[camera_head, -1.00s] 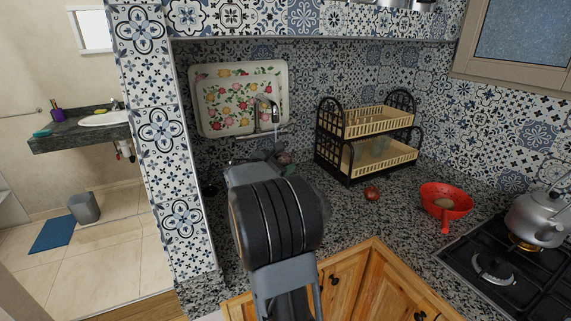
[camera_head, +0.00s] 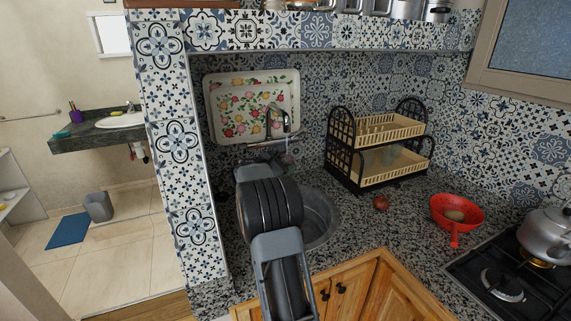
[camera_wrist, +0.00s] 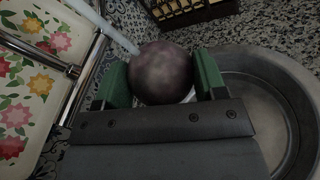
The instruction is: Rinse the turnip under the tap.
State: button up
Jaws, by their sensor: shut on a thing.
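The turnip (camera_wrist: 161,73) is round and dull purple. In the wrist view it sits between the green finger pads of my gripper (camera_wrist: 163,80), which is shut on it. In the head view the turnip (camera_head: 287,160) shows only in part beyond my gripper, just below the tap. The chrome tap (camera_head: 279,122) stands in front of a floral tray. A pale stream of water (camera_wrist: 103,27) runs from the tap side to the turnip's upper left edge in the wrist view. I cannot tell how squarely it strikes. The sink basin (camera_wrist: 275,90) lies below and right.
The floral tray (camera_head: 232,112) leans on the tiled wall. A black dish rack (camera_head: 343,160) stands right of the sink. A tiled pillar (camera_head: 180,170) bounds the left.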

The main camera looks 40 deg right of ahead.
jog(key=shift+s+d, duration=0.1)
jog(key=shift+d, duration=0.15)
dwell(0.6)
jog(key=shift+s+d, duration=0.1)
jog(key=shift+d, duration=0.15)
jog(key=shift+a, duration=0.25)
jog(key=shift+w+a+b, duration=0.2)
jog(key=shift+w+b, duration=0.05)
jog(key=shift+b, duration=0.05)
jog(key=s+b, duration=0.1)
jog(key=s+a+b, duration=0.1)
jog(key=s, duration=0.1)
jog(key=s+a+b, duration=0.1)
jog(key=shift+s+a, duration=0.2)
jog(key=shift+a, duration=0.05)
dwell(0.4)
dwell(0.5)
